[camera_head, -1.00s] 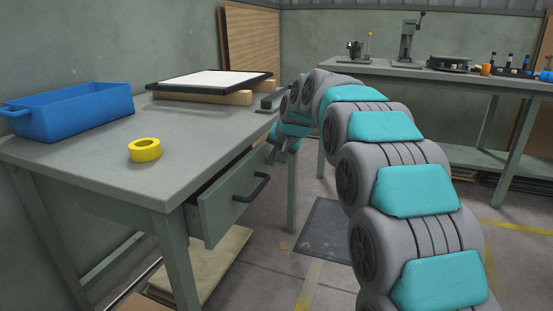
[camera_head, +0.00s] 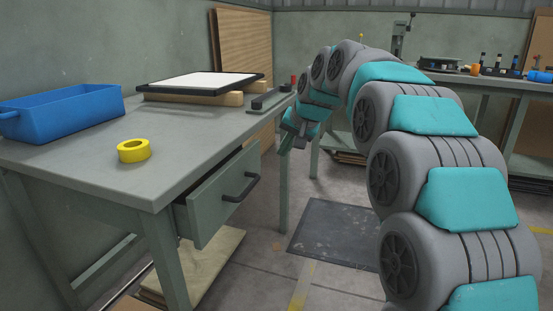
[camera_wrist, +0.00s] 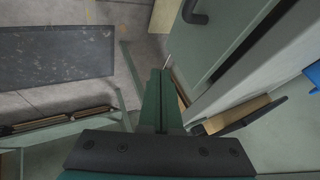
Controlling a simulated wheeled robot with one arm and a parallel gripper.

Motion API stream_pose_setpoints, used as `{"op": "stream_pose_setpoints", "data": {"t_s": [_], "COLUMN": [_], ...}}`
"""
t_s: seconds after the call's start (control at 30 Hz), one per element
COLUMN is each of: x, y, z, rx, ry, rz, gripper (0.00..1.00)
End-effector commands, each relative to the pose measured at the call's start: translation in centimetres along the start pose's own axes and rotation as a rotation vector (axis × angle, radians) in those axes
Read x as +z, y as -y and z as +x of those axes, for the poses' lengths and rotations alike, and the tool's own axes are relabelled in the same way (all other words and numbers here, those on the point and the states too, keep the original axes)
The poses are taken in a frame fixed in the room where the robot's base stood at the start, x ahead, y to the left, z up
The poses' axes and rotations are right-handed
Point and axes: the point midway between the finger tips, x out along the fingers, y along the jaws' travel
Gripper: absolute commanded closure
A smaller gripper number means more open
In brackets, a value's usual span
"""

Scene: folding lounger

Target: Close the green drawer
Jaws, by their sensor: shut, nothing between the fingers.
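The green drawer (camera_head: 212,208) under the grey-green workbench (camera_head: 100,173) stands partly open, with a gap showing behind its front. Its dark handle (camera_head: 243,188) is on the front face. In the wrist view, the drawer front (camera_wrist: 215,38) is at the upper right and the handle (camera_wrist: 194,14) is at the top. My gripper (camera_head: 286,143) is beyond the drawer's far end, to the right of the bench edge, apart from the handle. In the wrist view its two fingers (camera_wrist: 160,76) lie together with nothing between them.
On the bench are a blue bin (camera_head: 68,116), a yellow tape roll (camera_head: 134,150) and a framed white panel (camera_head: 200,81) on wooden blocks. A dark mat (camera_head: 335,232) lies on the floor. A second bench (camera_head: 530,168) stands behind. The floor before the drawer is clear.

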Motion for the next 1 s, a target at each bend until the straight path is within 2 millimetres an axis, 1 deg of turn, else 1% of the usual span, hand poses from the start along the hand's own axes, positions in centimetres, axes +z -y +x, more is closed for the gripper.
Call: {"op": "stream_pose_setpoints", "data": {"t_s": [0.03,0.13,0.27,0.33,0.37,0.47,0.5,0.57,0.6,0.7,0.8,0.9,1.0], "x": [-0.1,-0.1,0.1,0.6,0.9,2.1,2.8,3.7,4.4,5.9,7.2,8.2,8.6], "y": [0.0,0.0,-0.3,-0.8,-1.0,-1.8,-2.0,-2.2,-2.2,-1.9,-1.4,-0.8,-0.5], "z": [-1.1,-2.5,-3.4,-3.4,-3.4,-3.2,-3.1,-3.1,-3.0,-3.3,-3.7,-4.0,-4.2], "rx": [0.000,-0.001,-0.015,-0.040,-0.053,-0.111,-0.132,-0.163,-0.180,-0.205,-0.209,-0.200,-0.192], "ry": [-0.002,-0.002,0.011,0.039,0.056,0.135,0.178,0.244,0.295,0.423,0.544,0.639,0.695], "rz": [0.000,0.000,0.059,0.168,0.233,0.517,0.648,0.847,0.979,1.280,1.523,1.691,1.787], "gripper": [1.00,1.00,1.00,1.00,1.00,1.00,1.00,1.00,1.00,1.00,1.00,1.00,1.00]}}
